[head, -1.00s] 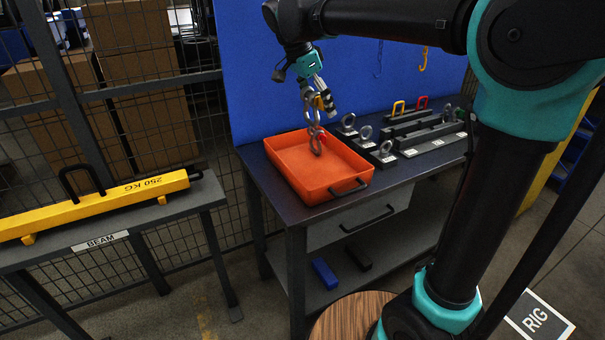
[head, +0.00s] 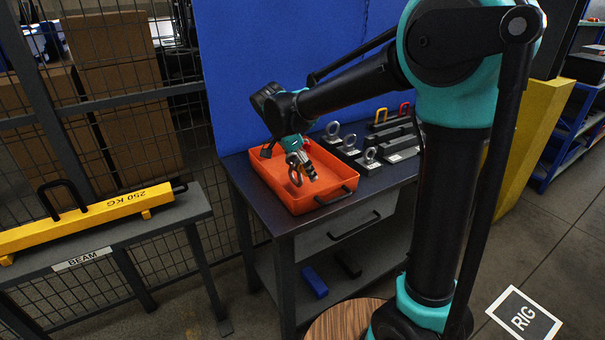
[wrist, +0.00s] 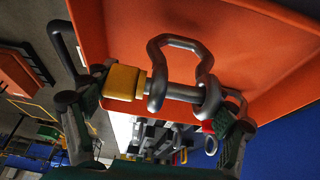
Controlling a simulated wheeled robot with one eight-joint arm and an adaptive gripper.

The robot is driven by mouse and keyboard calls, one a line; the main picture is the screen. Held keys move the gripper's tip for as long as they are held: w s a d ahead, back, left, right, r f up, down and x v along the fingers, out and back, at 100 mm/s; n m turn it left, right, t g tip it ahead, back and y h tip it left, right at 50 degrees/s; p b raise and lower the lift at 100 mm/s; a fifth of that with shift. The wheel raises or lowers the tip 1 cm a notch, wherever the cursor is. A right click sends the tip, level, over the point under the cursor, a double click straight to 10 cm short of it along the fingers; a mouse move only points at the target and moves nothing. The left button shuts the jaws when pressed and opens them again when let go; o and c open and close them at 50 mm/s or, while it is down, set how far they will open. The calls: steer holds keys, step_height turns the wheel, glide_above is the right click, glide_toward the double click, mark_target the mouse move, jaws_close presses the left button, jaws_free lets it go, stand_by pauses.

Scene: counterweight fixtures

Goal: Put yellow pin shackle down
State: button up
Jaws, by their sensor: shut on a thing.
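The yellow pin shackle (wrist: 178,50) is a grey metal bow with a pin across it and a square yellow head (wrist: 124,82). My gripper (wrist: 162,102) is shut on it across the pin in the wrist view. In the head view my gripper (head: 303,168) is low over the orange tray (head: 328,203), and the grey bow (head: 295,175) shows at its fingers. The tray floor (wrist: 265,50) lies beyond the bow in the wrist view. I cannot tell whether the bow touches it.
A red-marked part (wrist: 207,127) shows beside my right finger, mostly hidden. The tray sits on a dark workbench (head: 245,195) against a blue panel (head: 270,60). Ring-topped weights (head: 370,158) stand right of the tray. A yellow beam (head: 90,217) rests on a stand at left.

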steer(key=shift+f, duration=0.95)
steer(key=o, duration=1.4)
steer(key=shift+f, duration=0.1)
steer(key=v, duration=1.2)
steer(key=shift+s, duration=0.1)
